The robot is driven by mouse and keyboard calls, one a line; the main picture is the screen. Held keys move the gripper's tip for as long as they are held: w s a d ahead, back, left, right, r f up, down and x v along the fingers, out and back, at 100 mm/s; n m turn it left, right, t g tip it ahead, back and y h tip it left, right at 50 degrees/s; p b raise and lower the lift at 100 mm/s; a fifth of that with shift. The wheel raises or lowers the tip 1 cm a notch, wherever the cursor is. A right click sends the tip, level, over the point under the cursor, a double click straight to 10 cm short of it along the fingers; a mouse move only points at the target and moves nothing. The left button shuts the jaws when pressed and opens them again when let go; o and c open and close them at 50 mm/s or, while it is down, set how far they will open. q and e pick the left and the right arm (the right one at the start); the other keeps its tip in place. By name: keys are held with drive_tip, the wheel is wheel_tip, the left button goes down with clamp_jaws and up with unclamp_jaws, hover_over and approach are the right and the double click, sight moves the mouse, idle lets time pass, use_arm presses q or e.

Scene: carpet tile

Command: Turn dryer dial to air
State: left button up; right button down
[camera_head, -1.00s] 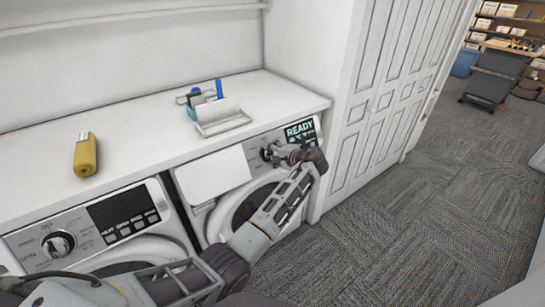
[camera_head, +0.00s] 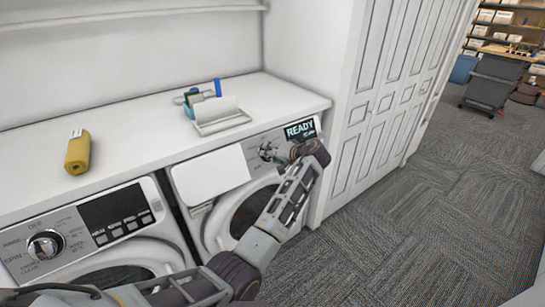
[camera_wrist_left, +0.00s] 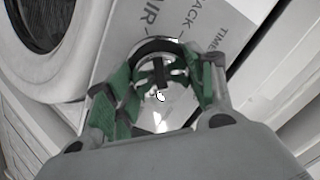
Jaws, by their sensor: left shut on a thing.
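The dryer (camera_head: 245,205) is the right machine, with a lit screen (camera_head: 300,130) reading READY on its panel. My left gripper (camera_head: 272,153) is at the dial beside that screen and mostly hides it in the head view. In the left wrist view, the round metallic dial with a dark rim (camera_wrist_left: 155,47) lies between the green fingers of my left gripper (camera_wrist_left: 160,78), which is shut on it. Printed words AIR (camera_wrist_left: 150,25), RACK and TIME show on the panel near it. The dial's exact setting cannot be told. My right gripper is not in view.
A second machine with its own dial (camera_head: 45,245) stands at left. A white folding door (camera_head: 375,100) is at right, with open carpet (camera_head: 430,210) beyond.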

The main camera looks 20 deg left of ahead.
use_arm(q)
drive_tip(key=shift+f, duration=0.1)
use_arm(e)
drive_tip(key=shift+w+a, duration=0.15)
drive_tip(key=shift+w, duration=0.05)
use_arm(q)
drive_tip(key=o, duration=1)
drive_tip(key=shift+r, duration=0.2)
drive_tip(key=shift+r, duration=4.85)
drive_tip(key=shift+r+p, duration=4.95)
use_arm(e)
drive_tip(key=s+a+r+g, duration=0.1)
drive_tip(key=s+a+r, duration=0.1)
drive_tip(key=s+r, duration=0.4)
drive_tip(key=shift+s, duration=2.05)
